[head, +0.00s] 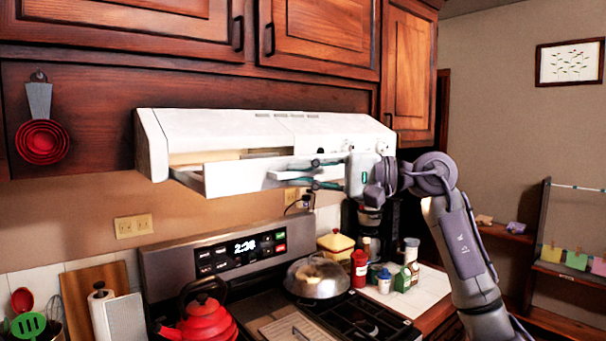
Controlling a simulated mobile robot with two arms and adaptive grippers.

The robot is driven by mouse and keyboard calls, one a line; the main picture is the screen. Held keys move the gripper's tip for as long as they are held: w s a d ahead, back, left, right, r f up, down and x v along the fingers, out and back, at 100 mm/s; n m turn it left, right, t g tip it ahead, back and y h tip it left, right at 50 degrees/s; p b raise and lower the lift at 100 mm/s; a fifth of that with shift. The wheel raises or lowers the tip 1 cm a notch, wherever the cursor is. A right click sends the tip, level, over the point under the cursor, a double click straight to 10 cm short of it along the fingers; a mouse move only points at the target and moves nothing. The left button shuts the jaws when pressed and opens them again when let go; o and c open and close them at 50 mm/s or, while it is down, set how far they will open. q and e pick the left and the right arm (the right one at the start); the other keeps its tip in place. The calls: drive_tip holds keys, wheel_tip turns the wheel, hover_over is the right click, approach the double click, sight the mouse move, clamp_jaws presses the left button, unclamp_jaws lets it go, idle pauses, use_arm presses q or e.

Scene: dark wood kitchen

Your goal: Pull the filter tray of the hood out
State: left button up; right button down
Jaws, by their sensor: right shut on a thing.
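The white hood (265,128) hangs under the dark wood cabinets. Its filter tray (232,178) stands partly out at the front, with an open gap between the tray's front panel and the hood body. My right gripper (298,174) comes in from the right in front of the hood and is shut on the tray's handle (277,175). The gripper's fingers and body cover part of the handle and the right end of the tray. My left gripper is not in view.
Below the hood is the stove with its control panel (240,253), a red kettle (203,318) and a lidded pan (316,277). Several bottles and jars stand at the right, near a red bottle (359,268). The air in front of the tray looks clear.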

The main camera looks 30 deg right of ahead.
drive_tip(key=shift+s+f, duration=0.1)
drive_tip(key=s+b, duration=0.3)
drive_tip(key=shift+s, duration=0.4)
drive_tip(key=shift+w, duration=0.1)
drive_tip(key=c, duration=1.6)
unclamp_jaws()
drive_tip(key=o, duration=0.4)
drive_tip(key=shift+s+d, duration=0.1)
drive_tip(key=shift+s, duration=0.15)
drive_tip(key=shift+w, duration=0.1)
